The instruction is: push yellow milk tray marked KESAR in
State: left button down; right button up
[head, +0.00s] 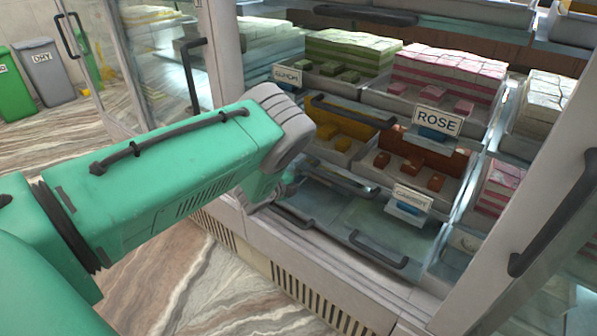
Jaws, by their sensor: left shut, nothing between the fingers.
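A tray of yellow-orange sweets (341,123) sits in the open counter, left of the brown sweets. I cannot read a KESAR card; my arm covers the area just left of and in front of this tray. My left arm reaches in from the left, and my left gripper (290,188) is at the counter's front edge, mostly hidden behind my own wrist. It is shut and empty, close to the front of the yellow tray. I cannot tell whether it touches the tray. My right gripper is out of view.
Brown sweets (424,159) lie right of the yellow tray, with pink ones under a ROSE card (436,121) behind. Green sweets (352,52) stand at the back. Dark handles (378,250) rise at the counter front. A door frame (530,165) stands at right.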

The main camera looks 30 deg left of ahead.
pick_arm(q)
jog(key=d+p+v, duration=0.1)
jog(key=p+v, duration=0.2)
jog(key=v, duration=0.4)
jog(key=s+d+f+p, duration=0.2)
jog(key=d+p, duration=0.3)
jog(key=d, duration=0.4)
jog(key=b+x, duration=0.1)
jog(key=x, duration=0.2)
jog(key=b+x, duration=0.1)
jog(key=x, duration=0.2)
jog(key=b+x, duration=0.2)
jog(key=shift+w+f, duration=0.25)
jog(key=shift+f, duration=0.2)
jog(key=w, duration=0.1)
jog(key=w+b, duration=0.1)
jog(key=w, duration=0.2)
jog(key=shift+d, duration=0.3)
jog(key=shift+w+d+b, duration=0.1)
jog(key=shift+w+b, duration=0.35)
jog(key=shift+w, duration=0.15)
